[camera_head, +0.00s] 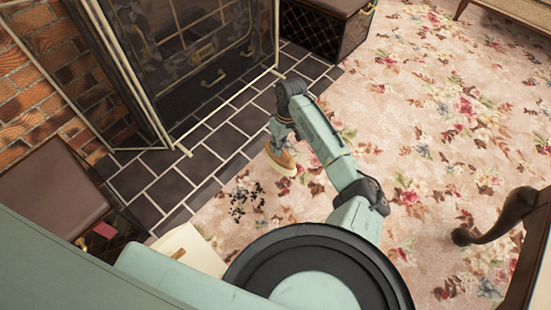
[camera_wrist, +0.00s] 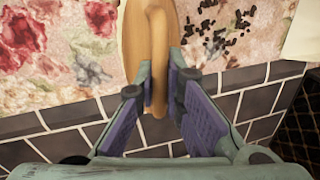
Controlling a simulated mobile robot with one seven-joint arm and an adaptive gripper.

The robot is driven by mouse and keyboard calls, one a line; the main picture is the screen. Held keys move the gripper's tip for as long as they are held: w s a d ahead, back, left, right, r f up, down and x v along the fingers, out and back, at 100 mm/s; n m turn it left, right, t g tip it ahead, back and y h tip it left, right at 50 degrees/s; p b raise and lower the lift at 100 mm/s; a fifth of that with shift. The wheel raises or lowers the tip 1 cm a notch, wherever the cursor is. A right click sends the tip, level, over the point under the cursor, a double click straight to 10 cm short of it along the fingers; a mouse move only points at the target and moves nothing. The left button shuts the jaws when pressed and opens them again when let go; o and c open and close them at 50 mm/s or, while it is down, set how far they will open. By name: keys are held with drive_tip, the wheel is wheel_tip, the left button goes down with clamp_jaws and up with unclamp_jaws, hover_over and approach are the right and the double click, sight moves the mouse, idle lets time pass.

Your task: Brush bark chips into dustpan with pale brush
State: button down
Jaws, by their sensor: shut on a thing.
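The pale brush (camera_head: 281,161) has a wooden top and stands low over the carpet beside the tiled hearth in the head view. My gripper (camera_head: 280,133) is shut on its wooden handle, which runs between the fingers (camera_wrist: 158,92) in the wrist view. Dark bark chips (camera_head: 246,201) lie scattered on the carpet, left of and below the brush in the head view. They show right of the brush in the wrist view (camera_wrist: 222,30). The cream dustpan (camera_head: 197,247) lies beyond the chips, partly hidden by my body. Its edge shows in the wrist view (camera_wrist: 302,35). The bristles are mostly hidden.
Dark hearth tiles (camera_head: 190,164) border the carpet in front of the fireplace (camera_head: 205,70) and its framed screen. A dark box (camera_head: 325,28) stands at the back and another (camera_head: 48,195) at the left. A curved wooden furniture leg (camera_head: 497,222) stands at the right. Open carpet lies right of my arm.

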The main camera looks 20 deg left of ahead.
drive_tip(key=shift+a+f+n+b, duration=0.35)
drive_tip(key=shift+a+f, duration=0.15)
drive_tip(key=shift+f, duration=0.25)
wheel_tip(320, 180, down, 5)
drive_tip(key=b, duration=0.5)
drive_tip(key=shift+r, duration=0.15)
